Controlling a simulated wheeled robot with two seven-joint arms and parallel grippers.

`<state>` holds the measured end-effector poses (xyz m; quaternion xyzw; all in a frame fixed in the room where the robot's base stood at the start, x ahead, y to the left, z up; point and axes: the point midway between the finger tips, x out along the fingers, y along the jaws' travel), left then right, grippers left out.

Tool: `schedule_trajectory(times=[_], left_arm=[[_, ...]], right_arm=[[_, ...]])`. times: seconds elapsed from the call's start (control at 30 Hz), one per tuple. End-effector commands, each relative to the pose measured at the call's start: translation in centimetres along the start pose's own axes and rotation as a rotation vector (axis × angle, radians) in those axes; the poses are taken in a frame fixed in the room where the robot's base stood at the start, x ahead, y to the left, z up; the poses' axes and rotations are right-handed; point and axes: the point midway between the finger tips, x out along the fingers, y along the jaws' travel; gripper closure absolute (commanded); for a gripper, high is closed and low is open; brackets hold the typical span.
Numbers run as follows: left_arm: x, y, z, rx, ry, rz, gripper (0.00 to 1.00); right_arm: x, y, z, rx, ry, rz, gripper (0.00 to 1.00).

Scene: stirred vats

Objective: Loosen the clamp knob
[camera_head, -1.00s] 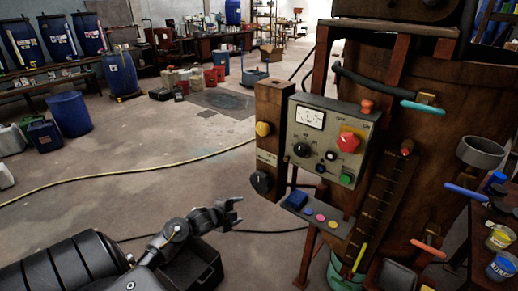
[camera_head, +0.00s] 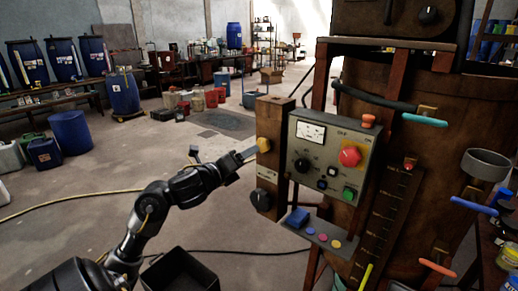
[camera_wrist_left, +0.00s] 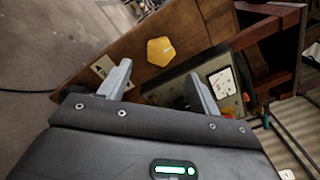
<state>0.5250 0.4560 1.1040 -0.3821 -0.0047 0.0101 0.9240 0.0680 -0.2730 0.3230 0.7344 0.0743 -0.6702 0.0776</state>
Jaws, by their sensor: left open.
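A yellow knob (camera_head: 263,145) sits on the upper part of a wooden post (camera_head: 268,180). A black knob (camera_head: 260,199) is lower on the same post. I cannot tell by label which is the clamp knob. My left gripper (camera_head: 222,152) is open and empty, just left of the yellow knob. In the left wrist view the five-sided yellow knob (camera_wrist_left: 160,51) lies beyond the spread fingers (camera_wrist_left: 160,85), between them in the picture and apart from them. My right gripper is not in view.
A grey control box (camera_head: 331,160) with a red knob (camera_head: 350,156) is right of the post. A small shelf (camera_head: 314,235) with coloured buttons is below. A large brown vat (camera_head: 450,110) stands behind. The floor left of the post is mostly open, with a yellow hose (camera_head: 60,204).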

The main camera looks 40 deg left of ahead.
Motion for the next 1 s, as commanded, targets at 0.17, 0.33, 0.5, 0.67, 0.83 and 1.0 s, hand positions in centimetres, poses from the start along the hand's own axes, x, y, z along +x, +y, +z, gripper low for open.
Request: schedule_trajectory(times=[0.17,0.33,0.5,0.67,0.83,1.0], left_arm=[[3.5,-0.1,0.1,-0.007,-0.002,-0.001,0.37],[5.7,0.0,0.1,-0.004,0.000,0.000,0.37],[6.7,0.0,0.0,-0.002,0.000,0.001,0.37],[6.9,0.0,0.0,-0.001,0.000,0.000,0.37],[6.8,0.0,0.0,-0.001,0.001,0.000,0.43],[6.8,0.0,-0.1,-0.001,0.001,0.000,0.66]], right_arm=[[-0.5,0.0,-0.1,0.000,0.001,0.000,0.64],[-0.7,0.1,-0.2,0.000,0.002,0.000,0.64],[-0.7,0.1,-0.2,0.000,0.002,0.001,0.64],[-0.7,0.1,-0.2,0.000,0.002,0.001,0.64],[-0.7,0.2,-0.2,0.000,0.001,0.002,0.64],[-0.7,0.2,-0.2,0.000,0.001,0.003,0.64]])
